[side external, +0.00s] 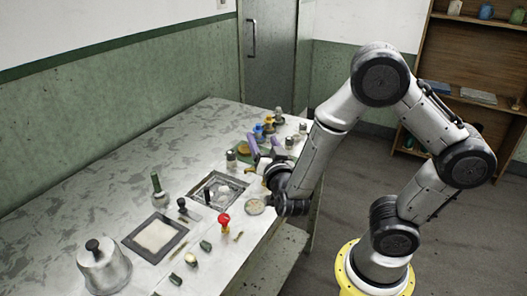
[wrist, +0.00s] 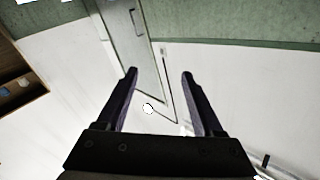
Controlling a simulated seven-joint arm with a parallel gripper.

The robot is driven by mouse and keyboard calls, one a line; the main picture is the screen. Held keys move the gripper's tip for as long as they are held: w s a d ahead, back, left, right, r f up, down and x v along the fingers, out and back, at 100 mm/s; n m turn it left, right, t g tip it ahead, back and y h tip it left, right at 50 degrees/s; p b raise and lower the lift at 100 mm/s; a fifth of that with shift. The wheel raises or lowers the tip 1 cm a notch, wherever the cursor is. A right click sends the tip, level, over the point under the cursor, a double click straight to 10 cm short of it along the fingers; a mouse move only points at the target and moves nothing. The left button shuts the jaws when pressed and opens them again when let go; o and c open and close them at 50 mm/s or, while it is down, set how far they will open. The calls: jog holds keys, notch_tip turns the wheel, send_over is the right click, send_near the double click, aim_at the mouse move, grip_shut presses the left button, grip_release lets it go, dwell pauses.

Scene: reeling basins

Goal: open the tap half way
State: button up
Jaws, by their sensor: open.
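A small fitting with a red handle (side external: 224,220) stands near the table's front edge in the side view. It looks like the tap, but it is too small to tell how far its handle is turned. My gripper (side external: 264,142) is beyond it and to the right, over the front edge area of the table, its purple fingers apart and pointing away from the red handle. In the wrist view my gripper (wrist: 159,74) is open, with nothing between its fingers. The red handle does not show in the wrist view.
The table's left side is clear. A door (side external: 268,60) stands behind.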

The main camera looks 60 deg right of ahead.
jog(key=s+f+n, duration=0.4)
jog(key=s+f, duration=0.1)
jog(key=f, duration=0.5)
jog(key=x, duration=1.3)
jog(key=shift+w+a, duration=0.25)
jog(key=shift+w, duration=0.3)
grip_shut()
